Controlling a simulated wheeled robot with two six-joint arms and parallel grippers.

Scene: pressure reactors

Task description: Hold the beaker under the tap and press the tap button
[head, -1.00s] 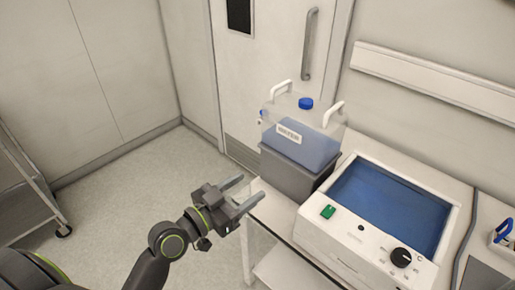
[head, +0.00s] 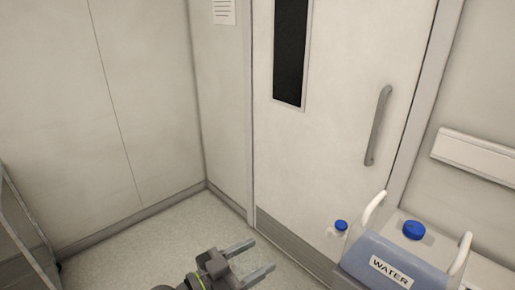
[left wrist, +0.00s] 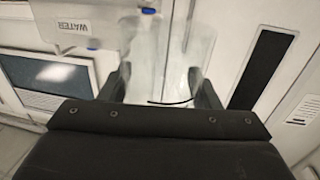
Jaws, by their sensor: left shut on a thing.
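The water container (head: 385,262), bluish with white handles and a blue cap, stands at the lower right of the head view. Its small tap with a blue button (head: 341,225) sticks out on its left side. My left gripper (head: 262,258) is at the bottom of the head view, left of the container and apart from the tap. In the left wrist view a clear beaker (left wrist: 165,78) sits between the dark fingers, which are shut on it; it is too transparent to make out in the head view. The container's WATER label (left wrist: 70,28) shows upside down there. My right gripper is not in view.
A closed door (head: 335,135) with a dark window and a grey handle stands behind. A metal rack (head: 25,225) is at the left edge. A white wall rail (head: 475,157) is at the right. The floor left of the gripper is clear.

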